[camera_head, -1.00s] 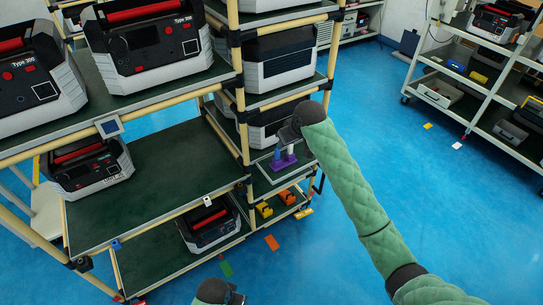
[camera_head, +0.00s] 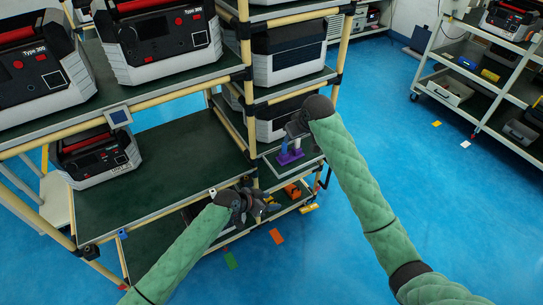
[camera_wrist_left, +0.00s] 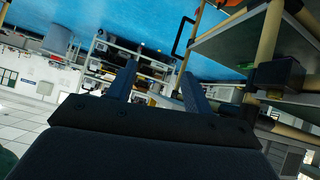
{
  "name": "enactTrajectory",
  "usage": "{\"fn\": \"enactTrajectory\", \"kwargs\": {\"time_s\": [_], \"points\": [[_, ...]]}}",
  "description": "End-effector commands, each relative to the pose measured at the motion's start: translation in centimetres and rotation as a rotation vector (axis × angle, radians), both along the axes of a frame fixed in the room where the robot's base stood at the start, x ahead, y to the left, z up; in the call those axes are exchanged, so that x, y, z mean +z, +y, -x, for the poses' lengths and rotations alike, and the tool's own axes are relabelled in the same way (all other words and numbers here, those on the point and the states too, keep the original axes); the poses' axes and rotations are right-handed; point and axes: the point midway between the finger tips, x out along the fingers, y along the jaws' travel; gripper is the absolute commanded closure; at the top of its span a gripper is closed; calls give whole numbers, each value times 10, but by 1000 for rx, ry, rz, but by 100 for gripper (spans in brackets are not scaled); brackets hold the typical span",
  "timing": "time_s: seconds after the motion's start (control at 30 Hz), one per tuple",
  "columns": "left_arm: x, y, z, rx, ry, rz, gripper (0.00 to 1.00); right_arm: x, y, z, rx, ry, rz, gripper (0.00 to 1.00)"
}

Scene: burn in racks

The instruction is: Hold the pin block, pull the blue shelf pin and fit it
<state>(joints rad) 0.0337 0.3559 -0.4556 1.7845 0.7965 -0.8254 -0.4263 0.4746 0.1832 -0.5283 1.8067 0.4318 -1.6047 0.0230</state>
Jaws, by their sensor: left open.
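The purple pin block (camera_head: 290,158) stands on a small side shelf at the right end of the rack in the head view. A blue pin (camera_head: 283,146) and a whitish pin (camera_head: 296,144) stand upright in it. My right gripper (camera_head: 294,130) is just above the block, with its fingers small and dark; whether they are open is unclear. My left gripper (camera_head: 258,205) is below and left of the block, in front of the rack's lower front corner. In the left wrist view its two fingers (camera_wrist_left: 160,85) are apart with nothing between them.
The rack's beige tubes (camera_head: 247,95) and shelf edges are close to both grippers. Orange bins (camera_head: 292,190) sit on the lower side shelf. Black-and-grey machines (camera_head: 160,40) fill the upper shelves.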

Motion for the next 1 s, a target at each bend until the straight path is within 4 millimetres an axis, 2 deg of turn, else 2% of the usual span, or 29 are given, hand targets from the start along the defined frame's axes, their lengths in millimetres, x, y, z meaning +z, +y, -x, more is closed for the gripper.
{"fn": "enactTrajectory", "kwargs": {"time_s": [0.03, 0.3, 0.5, 0.57, 0.73, 1.0], "points": [[9, 2, -16, -9, -27, 9, 49, 0, 0, 0, 0, 0, 0, 64], [59, 17, -90, -34, -165, 72, 49, 0, 0, 0, 0, 0, 0, 64], [86, 18, -126, -59, -234, 103, 49, 0, 0, 0, 0, 0, 0, 64], [92, 19, -133, -61, -249, 109, 49, 0, 0, 0, 0, 0, 0, 64], [95, 6, -137, -95, -263, 118, 49, 0, 0, 0, 0, 0, 0, 64], [87, -15, -150, -102, -265, 120, 49, 0, 0, 0, 0, 0, 0, 64]]}}
